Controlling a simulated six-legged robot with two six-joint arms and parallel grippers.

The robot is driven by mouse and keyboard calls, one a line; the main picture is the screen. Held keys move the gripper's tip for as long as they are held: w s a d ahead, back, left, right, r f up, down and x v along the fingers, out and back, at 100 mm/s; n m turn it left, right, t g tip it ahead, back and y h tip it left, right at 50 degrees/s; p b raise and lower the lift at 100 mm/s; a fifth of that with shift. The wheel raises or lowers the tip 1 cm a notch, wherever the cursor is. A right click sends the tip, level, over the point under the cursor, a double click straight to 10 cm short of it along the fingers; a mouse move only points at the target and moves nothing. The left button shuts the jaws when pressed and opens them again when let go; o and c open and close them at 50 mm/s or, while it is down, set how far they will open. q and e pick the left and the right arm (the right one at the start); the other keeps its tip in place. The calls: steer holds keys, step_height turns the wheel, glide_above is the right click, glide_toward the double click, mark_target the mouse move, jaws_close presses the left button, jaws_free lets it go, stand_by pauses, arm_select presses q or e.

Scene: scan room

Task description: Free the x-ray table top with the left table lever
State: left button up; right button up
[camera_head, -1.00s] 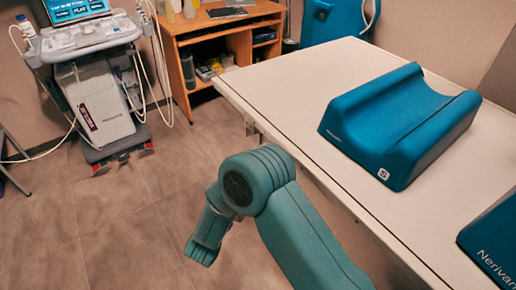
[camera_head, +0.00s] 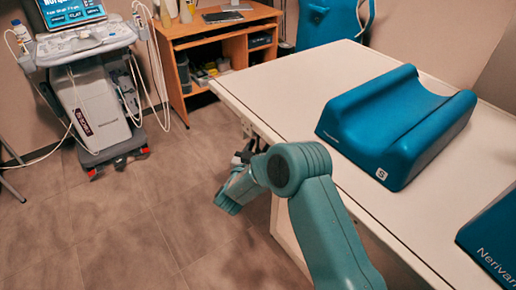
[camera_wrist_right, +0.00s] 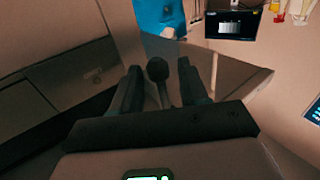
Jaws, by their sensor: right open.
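The x-ray table top (camera_head: 290,85) is a pale slab across the right of the head view. A dark lever with a round knob (camera_wrist_right: 157,69) shows in the right wrist view, its shaft running toward the palm. My right gripper (camera_wrist_right: 160,78) is open, one dark finger on each side of the lever; I cannot tell whether either touches it. In the head view my right gripper (camera_head: 246,153) is by the table's left edge, small and partly hidden by my wrist. A small metal bracket (camera_head: 247,128) sits under that edge. My left gripper is not in view.
A blue padded cradle (camera_head: 395,125) and a second blue block (camera_head: 495,240) lie on the table top. An ultrasound cart (camera_head: 95,105) stands at the left, a wooden desk (camera_head: 215,45) behind. The floor between cart and table is clear.

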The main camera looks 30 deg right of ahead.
steer(key=shift+w, duration=0.1)
jaws_close()
steer(key=shift+s+a+r+m+g+y+p, duration=0.1)
steer(key=shift+a+r+m+g+y+p, duration=0.6)
steer(key=shift+y+p, duration=1.2)
steer(key=shift+s+a+r+m+g+y+p, duration=0.15)
steer(key=shift+a+m+g+y+p, duration=0.65)
steer(key=shift+p, duration=1.7)
steer(key=shift+w+a+r+m+g+y+p, duration=0.1)
steer(key=shift+a+r+m+g+y+p, duration=0.55)
steer(key=shift+y+p, duration=1.5)
steer(key=shift+a+f+m+t, duration=0.15)
steer(key=shift+a+m+t, duration=0.1)
steer(key=shift+t, duration=0.1)
